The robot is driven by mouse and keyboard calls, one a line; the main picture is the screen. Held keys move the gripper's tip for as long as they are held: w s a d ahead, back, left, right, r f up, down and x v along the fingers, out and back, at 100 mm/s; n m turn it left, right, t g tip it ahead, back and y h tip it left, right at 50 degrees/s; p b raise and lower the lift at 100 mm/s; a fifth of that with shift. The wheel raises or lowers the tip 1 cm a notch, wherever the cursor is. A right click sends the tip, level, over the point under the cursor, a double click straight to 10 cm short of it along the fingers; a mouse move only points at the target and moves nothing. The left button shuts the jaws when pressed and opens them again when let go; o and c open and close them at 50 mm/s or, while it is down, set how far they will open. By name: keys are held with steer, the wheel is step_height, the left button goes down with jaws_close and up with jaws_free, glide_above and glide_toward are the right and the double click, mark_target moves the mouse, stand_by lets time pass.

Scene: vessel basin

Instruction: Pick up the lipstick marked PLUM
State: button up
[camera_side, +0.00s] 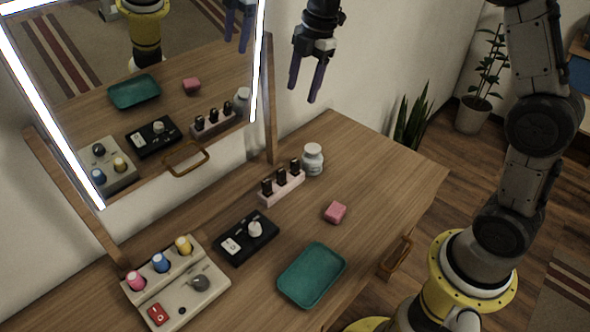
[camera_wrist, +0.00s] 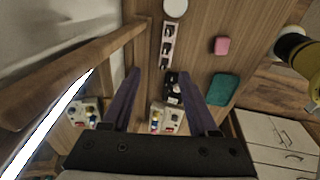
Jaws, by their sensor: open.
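Several dark lipsticks (camera_side: 281,174) stand upright in a row in a pale pink holder (camera_side: 290,187) near the back of the wooden table. The holder also shows in the wrist view (camera_wrist: 163,47), near the top middle. The lettering on the lipsticks is too small to read, so I cannot tell which is marked PLUM. My gripper (camera_side: 305,98) is open and empty, high above the table's back edge. In the wrist view its two dark purple fingers (camera_wrist: 163,92) are spread apart, with the holder beyond them. It touches nothing.
A white jar (camera_side: 312,159) stands right beside the holder. A pink block (camera_side: 335,212), a teal tray (camera_side: 311,275), a black box with a white knob (camera_side: 246,238) and a beige panel with coloured knobs (camera_side: 176,282) are on the table. A lit mirror (camera_side: 268,100) stands behind. The table's right end is clear.

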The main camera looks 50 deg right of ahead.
step_height(320, 180, down, 7)
steer(key=w+d+g, duration=0.1)
steer(key=w, duration=0.2)
steer(key=g, duration=0.1)
glide_above(295, 160)
steer(key=f, duration=1)
steer(key=shift+w+d+f, duration=0.1)
steer(key=shift+d+f, duration=0.2)
steer(key=shift+f, duration=0.05)
steer(key=shift+a+f, duration=0.2)
steer(key=shift+f, duration=1.4)
steer(key=shift+a+f, duration=0.15)
steer(key=shift+f, duration=1.4)
jaws_close()
